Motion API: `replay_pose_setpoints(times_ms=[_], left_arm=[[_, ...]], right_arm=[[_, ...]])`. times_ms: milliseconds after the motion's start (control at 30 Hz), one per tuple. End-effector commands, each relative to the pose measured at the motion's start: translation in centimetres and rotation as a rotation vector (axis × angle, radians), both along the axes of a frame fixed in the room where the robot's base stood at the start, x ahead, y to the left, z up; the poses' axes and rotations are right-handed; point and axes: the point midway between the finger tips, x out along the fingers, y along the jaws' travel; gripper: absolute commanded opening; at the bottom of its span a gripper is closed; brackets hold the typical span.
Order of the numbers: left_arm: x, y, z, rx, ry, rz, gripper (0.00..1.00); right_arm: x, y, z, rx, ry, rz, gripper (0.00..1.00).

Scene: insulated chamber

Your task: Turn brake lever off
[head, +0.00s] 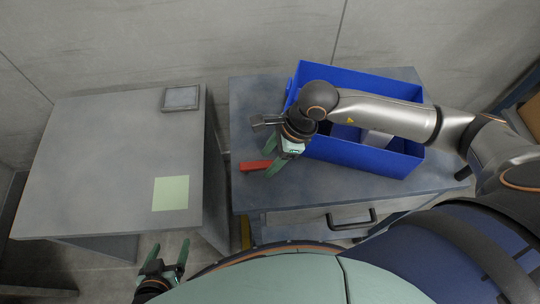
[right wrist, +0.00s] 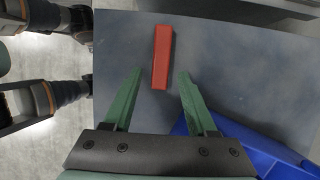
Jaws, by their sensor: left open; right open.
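A red bar (head: 255,166) lies on the grey-blue cabinet top near its left front edge; I cannot tell whether it is the brake lever. In the right wrist view the red bar (right wrist: 162,55) lies lengthwise ahead of my gripper, its near end in line between the fingertips. My right gripper (head: 271,158) is open over the cabinet top, just right of the bar. Its green fingers (right wrist: 160,76) look apart from the bar; the height gap is unclear. My left gripper (head: 171,256) is open and empty, low in front of the left table.
A blue bin (head: 365,152) stands on the cabinet top (head: 290,194) right of the bar, close to my right gripper. The left table (head: 90,165) holds a pale green square (head: 171,193) and a small grey framed plate (head: 181,98). A gap separates table and cabinet. A drawer handle (head: 351,220) juts out in front.

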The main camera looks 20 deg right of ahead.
Motion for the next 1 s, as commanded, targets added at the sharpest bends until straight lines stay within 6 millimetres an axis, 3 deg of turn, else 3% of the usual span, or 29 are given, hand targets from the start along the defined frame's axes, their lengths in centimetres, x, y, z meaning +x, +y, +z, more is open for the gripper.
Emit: replay_pose_setpoints(times_ms=[67, 567, 1000], left_arm=[[0.02, 0.00, 0.01, 0.000, 0.000, 0.000, 0.84], [0.08, 0.01, 0.04, 0.000, -0.002, 0.000, 0.84], [0.12, 0.01, 0.06, 0.000, -0.002, 0.001, 0.84]], right_arm=[[-0.01, 0.01, 0.01, 0.000, 0.000, 0.000, 0.57], [0.00, -0.01, 0.05, 0.000, 0.000, 0.000, 0.01], [0.01, -0.01, 0.08, 0.000, 0.000, 0.000, 0.00]])
